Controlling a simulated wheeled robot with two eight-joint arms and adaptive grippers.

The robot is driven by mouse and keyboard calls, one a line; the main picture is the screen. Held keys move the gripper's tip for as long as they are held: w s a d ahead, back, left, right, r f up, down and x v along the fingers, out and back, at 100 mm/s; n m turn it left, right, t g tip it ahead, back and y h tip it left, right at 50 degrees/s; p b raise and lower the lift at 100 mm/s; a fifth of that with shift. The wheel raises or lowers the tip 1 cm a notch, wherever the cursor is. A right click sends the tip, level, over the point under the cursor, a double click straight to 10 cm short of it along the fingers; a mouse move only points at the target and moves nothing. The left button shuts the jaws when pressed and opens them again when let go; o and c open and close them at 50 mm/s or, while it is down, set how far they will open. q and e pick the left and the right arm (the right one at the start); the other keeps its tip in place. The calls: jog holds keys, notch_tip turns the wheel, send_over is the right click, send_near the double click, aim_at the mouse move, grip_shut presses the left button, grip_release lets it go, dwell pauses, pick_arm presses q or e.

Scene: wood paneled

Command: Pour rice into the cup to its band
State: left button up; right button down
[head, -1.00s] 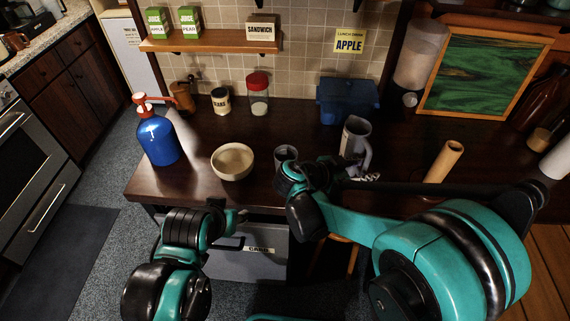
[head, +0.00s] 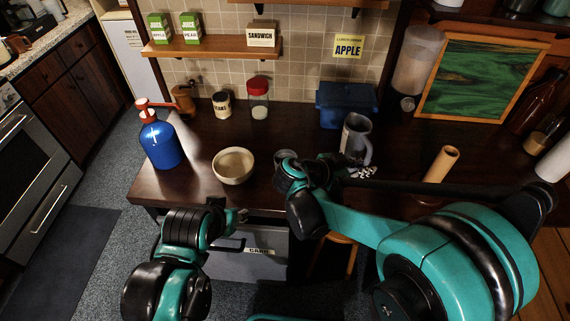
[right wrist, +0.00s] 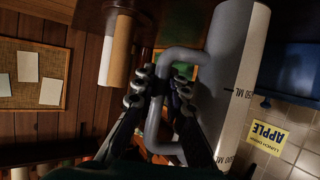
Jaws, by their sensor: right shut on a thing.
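A grey jug (head: 353,132) with a handle is in the back middle of the counter in the head view. In the right wrist view the jug (right wrist: 230,85) shows volume marks on its side. My right gripper (right wrist: 160,85) is shut on the jug's handle. In the head view my right gripper (head: 361,172) is small beside the jug. A small grey cup (head: 285,155) stands left of the jug, partly hidden by my right wrist. The jug's contents and the cup's band cannot be made out. My left gripper (head: 239,215) is at the counter's front edge, its fingers unclear.
A cream bowl (head: 233,164) and a blue bottle (head: 160,144) stand to the left. A red-lidded jar (head: 258,100), a small labelled jar (head: 222,104) and a blue box (head: 346,106) stand behind. A tan cylinder (head: 441,164) stands to the right.

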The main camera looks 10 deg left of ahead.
aim_at(372, 146)
jog(key=shift+r+p, duration=0.6)
jog(key=shift+r, duration=0.45)
notch_tip(372, 146, up, 6)
jog(key=p, duration=0.4)
jog(key=shift+r+p, duration=0.1)
jog(key=shift+p, duration=0.2)
notch_tip(372, 146, down, 9)
jog(key=w+d+n+t+y+b, duration=0.1)
jog(key=d+n+t+y+b, duration=0.1)
jog(key=n+t+y+b, duration=0.3)
jog(key=n+y, duration=0.2)
jog(key=n, duration=0.1)
jog(key=shift+w+d+t, duration=0.3)
jog(key=shift+d+t, duration=0.1)
